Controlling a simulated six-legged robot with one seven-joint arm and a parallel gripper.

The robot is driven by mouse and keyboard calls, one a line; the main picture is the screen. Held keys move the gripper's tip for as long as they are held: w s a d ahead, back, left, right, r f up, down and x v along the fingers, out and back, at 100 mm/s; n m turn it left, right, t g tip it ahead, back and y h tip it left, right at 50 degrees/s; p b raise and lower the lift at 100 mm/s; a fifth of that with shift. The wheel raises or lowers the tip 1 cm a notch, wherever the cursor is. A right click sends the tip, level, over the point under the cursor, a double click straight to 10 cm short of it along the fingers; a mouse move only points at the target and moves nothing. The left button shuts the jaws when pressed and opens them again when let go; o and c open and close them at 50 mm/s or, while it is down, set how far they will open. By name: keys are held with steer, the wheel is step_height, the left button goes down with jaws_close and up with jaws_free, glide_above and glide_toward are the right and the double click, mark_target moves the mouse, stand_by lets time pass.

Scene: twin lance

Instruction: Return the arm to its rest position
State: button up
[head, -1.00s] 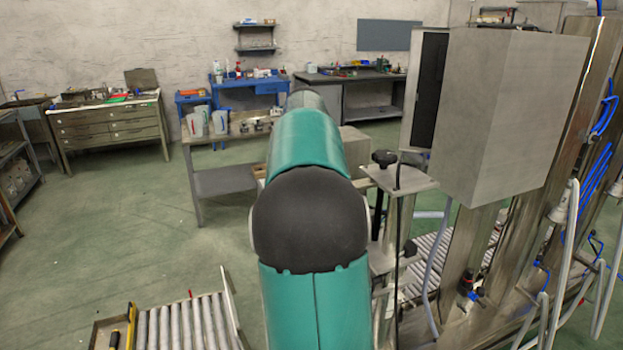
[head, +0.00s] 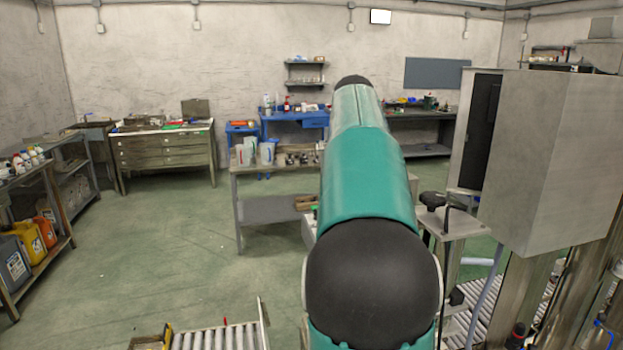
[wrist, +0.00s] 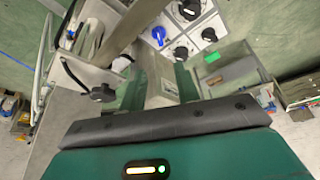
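My teal arm (head: 362,170) with its black joint (head: 373,283) stretches up and away from me in the head view, left of the filling machine. Its far end hides my gripper there. In the wrist view, two teal fingers of my gripper (wrist: 160,82) stand apart beyond the black-edged teal wrist housing. A pale grey surface shows between them. I see nothing clearly gripped.
A grey machine cabinet (head: 550,160) stands close on the right, with a black knob (head: 433,199) beside my arm. A roller conveyor (head: 215,337) lies low at front left. Shelves (head: 40,215) stand far left. The green floor at left is clear.

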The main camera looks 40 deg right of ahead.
steer(key=a+f+n+t+y, duration=0.1)
steer(key=a+f+n, duration=0.2)
steer(key=a, duration=1)
steer(key=a+f+n+t+y, duration=0.1)
steer(key=a+f+n, duration=0.15)
steer(key=a, duration=1.05)
steer(key=s+a+f+n+y, duration=0.1)
steer(key=s+a+f+n, duration=0.2)
steer(key=s+a+f, duration=0.2)
steer(key=s+a+f+n+t+y, duration=0.1)
steer(key=s+a+f+n, duration=0.3)
steer(key=a, duration=0.8)
step_height(320, 180, down, 4)
steer(key=shift+s+a+r, duration=0.1)
steer(key=shift+s+a, duration=0.2)
steer(key=shift+s, duration=0.95)
steer(key=shift+d, duration=0.1)
